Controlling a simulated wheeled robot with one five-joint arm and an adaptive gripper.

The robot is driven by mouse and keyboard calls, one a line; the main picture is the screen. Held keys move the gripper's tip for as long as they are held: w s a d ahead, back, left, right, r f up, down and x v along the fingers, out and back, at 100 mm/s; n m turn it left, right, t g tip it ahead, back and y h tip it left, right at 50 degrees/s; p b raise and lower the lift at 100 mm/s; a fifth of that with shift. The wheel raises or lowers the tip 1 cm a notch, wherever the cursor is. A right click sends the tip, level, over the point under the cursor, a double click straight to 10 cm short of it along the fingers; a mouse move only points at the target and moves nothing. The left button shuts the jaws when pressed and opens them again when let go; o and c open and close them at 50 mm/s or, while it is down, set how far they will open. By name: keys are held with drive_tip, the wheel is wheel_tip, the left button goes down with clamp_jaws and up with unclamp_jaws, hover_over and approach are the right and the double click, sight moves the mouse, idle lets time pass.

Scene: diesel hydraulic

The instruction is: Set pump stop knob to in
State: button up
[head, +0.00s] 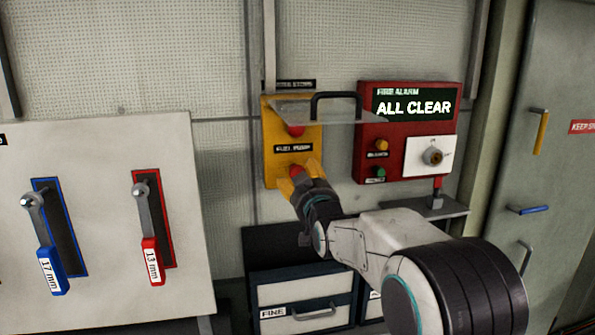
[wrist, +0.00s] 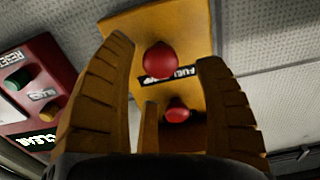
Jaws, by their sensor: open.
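A yellow panel (head: 271,120) on the back wall carries two red knobs, with a "FUEL PUMP" label (head: 294,148) between them. The upper knob (head: 295,131) is partly under a clear guard. The lower knob (head: 296,171) shows between the fingers of my gripper (head: 298,174). The wrist view is turned over: the lower knob (wrist: 160,58) lies between the fingertips of my open gripper (wrist: 165,53), and the upper knob (wrist: 177,109) shows farther down the picture. I see no clear finger contact. How far either knob is pushed in cannot be told.
The clear guard with a black handle (head: 336,104) juts out above my gripper. A red fire alarm box (head: 369,138) reading "ALL CLEAR" is at the right. A white board (head: 100,180) with blue and red levers is at the left. Drawers (head: 300,293) stand below.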

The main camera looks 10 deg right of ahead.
drive_tip(key=shift+w+p, duration=0.9)
drive_tip(key=shift+w, duration=1.35)
